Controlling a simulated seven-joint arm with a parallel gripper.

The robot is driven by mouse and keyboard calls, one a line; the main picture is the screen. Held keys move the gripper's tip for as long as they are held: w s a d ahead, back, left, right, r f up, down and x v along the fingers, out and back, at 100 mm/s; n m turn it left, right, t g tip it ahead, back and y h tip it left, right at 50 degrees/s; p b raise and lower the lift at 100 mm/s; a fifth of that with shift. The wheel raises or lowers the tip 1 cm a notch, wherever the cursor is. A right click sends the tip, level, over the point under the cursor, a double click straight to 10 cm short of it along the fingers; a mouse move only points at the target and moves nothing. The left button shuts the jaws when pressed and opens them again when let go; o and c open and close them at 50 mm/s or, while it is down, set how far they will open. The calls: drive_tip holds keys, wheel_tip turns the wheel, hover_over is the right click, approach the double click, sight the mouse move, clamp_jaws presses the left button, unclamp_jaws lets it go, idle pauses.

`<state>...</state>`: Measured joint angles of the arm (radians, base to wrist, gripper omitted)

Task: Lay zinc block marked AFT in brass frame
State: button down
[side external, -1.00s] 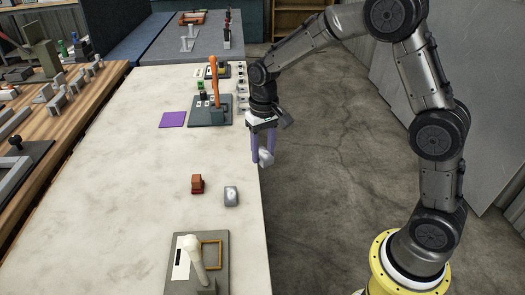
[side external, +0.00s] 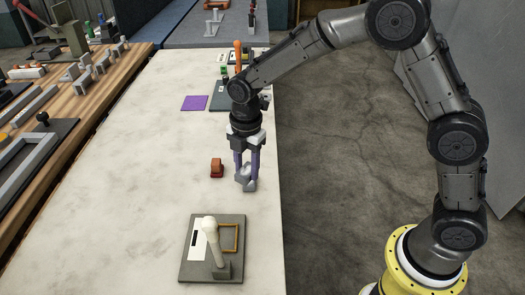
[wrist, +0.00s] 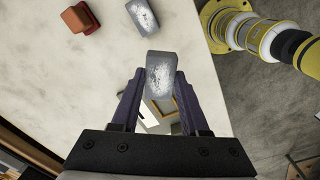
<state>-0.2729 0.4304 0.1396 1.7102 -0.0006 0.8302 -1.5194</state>
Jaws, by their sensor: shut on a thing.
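My gripper (side external: 246,172) is shut on a grey zinc block (side external: 249,185), held between its purple fingers. The held block also shows in the wrist view (wrist: 160,73), mottled with white; I cannot read any mark on it. A second similar zinc block (wrist: 142,17) lies on the table; in the side view the gripper and held block largely cover it. The brass frame (side external: 236,238), a thin rectangle, lies on a grey plate (side external: 193,268) at the near end of the table, nearer the camera than my gripper.
A pale post (side external: 211,235) stands on the grey plate beside the brass frame, with a white label left of it. A red-brown block (side external: 217,168) sits left of my gripper. A purple square (side external: 194,103) lies farther back. The left of the pale table (side external: 140,190) is clear.

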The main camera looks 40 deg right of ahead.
drive_tip(key=s+a+f+n, duration=0.1)
drive_tip(key=s+a+n, duration=0.1)
drive_tip(key=a+n, duration=0.4)
approach(226, 239)
drive_tip(key=shift+w+f, duration=0.15)
drive_tip(key=shift+f, duration=1.35)
drive_tip(key=shift+w+f, duration=0.1)
drive_tip(key=shift+f, duration=1.45)
drive_tip(key=shift+c, duration=1.7)
unclamp_jaws()
wheel_tip(226, 239, up, 14)
drive_tip(key=shift+f, duration=0.1)
